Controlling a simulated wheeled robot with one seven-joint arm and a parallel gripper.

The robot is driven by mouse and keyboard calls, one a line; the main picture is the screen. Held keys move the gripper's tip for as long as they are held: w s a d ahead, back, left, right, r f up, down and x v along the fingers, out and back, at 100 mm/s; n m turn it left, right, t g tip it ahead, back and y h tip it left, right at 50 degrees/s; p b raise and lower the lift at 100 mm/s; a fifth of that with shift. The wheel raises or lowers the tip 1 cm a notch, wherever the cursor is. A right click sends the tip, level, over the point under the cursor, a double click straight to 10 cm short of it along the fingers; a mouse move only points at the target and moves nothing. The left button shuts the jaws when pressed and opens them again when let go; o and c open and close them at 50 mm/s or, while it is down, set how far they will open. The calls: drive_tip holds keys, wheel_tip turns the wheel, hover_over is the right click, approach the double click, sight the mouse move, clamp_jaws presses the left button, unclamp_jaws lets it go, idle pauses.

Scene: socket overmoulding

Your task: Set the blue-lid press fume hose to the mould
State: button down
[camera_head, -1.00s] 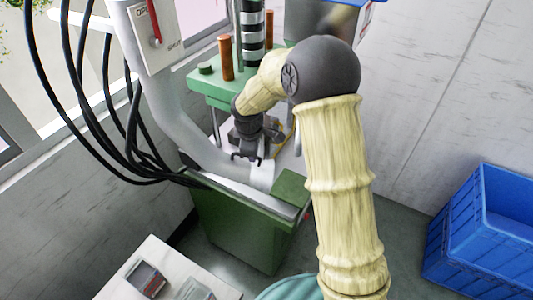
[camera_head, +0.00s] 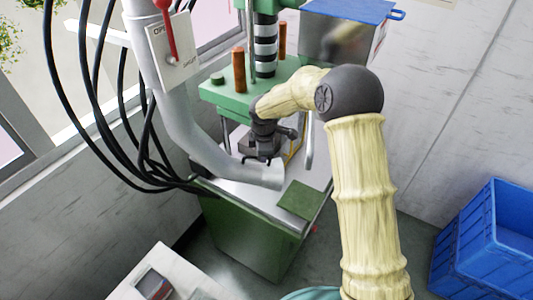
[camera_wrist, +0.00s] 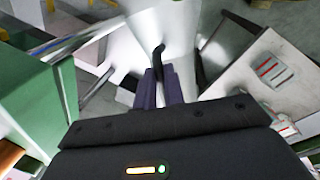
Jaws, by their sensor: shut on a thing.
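The press (camera_head: 214,93) is green, with copper-coloured posts and a striped column. A metal box with a blue lid (camera_head: 350,11) stands behind it at the upper right. The fume hose (camera_head: 190,135) is a thick grey pipe that curves down from the upper left; its open end (camera_head: 268,177) lies over the pale press bed. My gripper (camera_head: 254,160) is at the hose near this end, below the green plate. In the wrist view my gripper (camera_wrist: 165,78) is shut on a dark handle (camera_wrist: 158,52) on the pale hose. The mould is not clearly seen behind my gripper and wrist.
Several black cables (camera_head: 100,120) hang left of the hose. A switch box with a red lever (camera_head: 172,58) is at the upper left. A white table (camera_head: 150,262) stands front left. Blue crates (camera_head: 480,240) stand at the right. Grey floor is clear between.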

drive_tip(key=shift+w+r, duration=0.15)
drive_tip(key=c, duration=1.8)
unclamp_jaws()
drive_tip(key=o, duration=0.3)
drive_tip(key=shift+w, duration=0.1)
drive_tip(key=s+r+b, duration=0.3)
drive_tip(key=r+b, duration=0.1)
drive_tip(key=r, duration=1.3)
drive_tip(key=shift+s+d, duration=0.2)
drive_tip(key=shift+d, duration=0.1)
drive_tip(key=shift+f+b, duration=0.1)
drive_tip(key=shift+b, duration=0.2)
